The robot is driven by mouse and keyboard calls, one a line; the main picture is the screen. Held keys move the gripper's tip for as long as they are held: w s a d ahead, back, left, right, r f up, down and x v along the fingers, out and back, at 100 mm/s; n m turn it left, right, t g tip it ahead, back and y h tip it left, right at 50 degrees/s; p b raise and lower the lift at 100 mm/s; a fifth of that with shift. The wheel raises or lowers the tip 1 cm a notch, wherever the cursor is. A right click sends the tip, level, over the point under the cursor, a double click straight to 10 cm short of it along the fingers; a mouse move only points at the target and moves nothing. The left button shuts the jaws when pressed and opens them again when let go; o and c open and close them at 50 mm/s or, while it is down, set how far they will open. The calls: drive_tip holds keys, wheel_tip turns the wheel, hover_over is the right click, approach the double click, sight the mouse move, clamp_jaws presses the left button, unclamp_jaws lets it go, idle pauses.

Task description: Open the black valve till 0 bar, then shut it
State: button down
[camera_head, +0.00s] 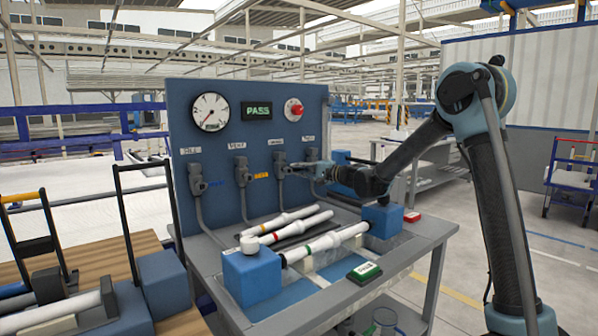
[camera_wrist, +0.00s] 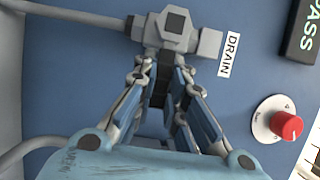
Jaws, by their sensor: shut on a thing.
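The valve under the DRAIN label (camera_wrist: 229,54) is a grey body (camera_wrist: 176,22) with a dark handle (camera_wrist: 162,80) on the blue panel. My gripper (camera_wrist: 160,68) is shut on this handle, one finger on each side. In the head view, my gripper (camera_head: 296,169) reaches in from the right to the same valve (camera_head: 280,162). My fingers hide part of the handle. The round pressure gauge (camera_head: 210,112) is at the panel's upper left. Its thin needle seems to point down-left, but the numbers are too small to read.
A green PASS display (camera_head: 257,112) and a red knob (camera_head: 296,109) are above the valves. Other valves (camera_head: 197,180) (camera_head: 242,172) stand to the left. White pipes (camera_head: 328,243) and blue blocks (camera_head: 251,275) lie on the bench below. A wooden table is at left.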

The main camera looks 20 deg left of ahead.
drive_tip(key=shift+w+d+f, duration=0.15)
drive_tip(key=shift+w+d, duration=0.05)
drive_tip(key=shift+w, duration=0.05)
drive_tip(key=c, duration=1.7)
unclamp_jaws()
drive_tip(key=shift+o, duration=0.5)
drive_tip(key=shift+a, duration=0.1)
drive_tip(key=s+d, duration=0.1)
drive_tip(key=d, duration=1.1)
drive_tip(key=shift+s, duration=0.15)
drive_tip(key=shift+f, duration=0.1)
